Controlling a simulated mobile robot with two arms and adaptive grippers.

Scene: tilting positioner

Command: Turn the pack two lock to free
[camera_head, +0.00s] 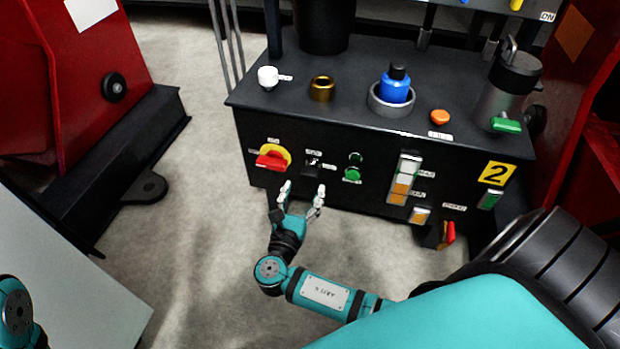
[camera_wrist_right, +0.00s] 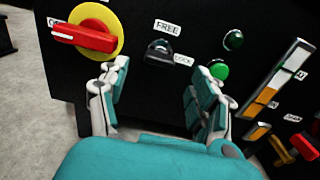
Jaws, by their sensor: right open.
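The lock knob (camera_head: 313,164) is a small black knob on the dark front panel of the unit marked 2. In the right wrist view the knob (camera_wrist_right: 158,52) sits between a FREE label (camera_wrist_right: 167,27) above and a LOCK label (camera_wrist_right: 183,60) at its lower right. I cannot tell which label it points to. My right gripper (camera_head: 303,191) is open and empty, just in front of the panel and below the knob. In the wrist view its fingers (camera_wrist_right: 157,78) stand either side of the knob's line, apart from it. My left gripper is out of view.
A red rotary switch on a yellow disc (camera_wrist_right: 84,37) is left of the knob. Green buttons (camera_wrist_right: 219,70) and an orange-and-white indicator column (camera_head: 403,180) are to its right. A blue bottle (camera_head: 397,90) stands on top.

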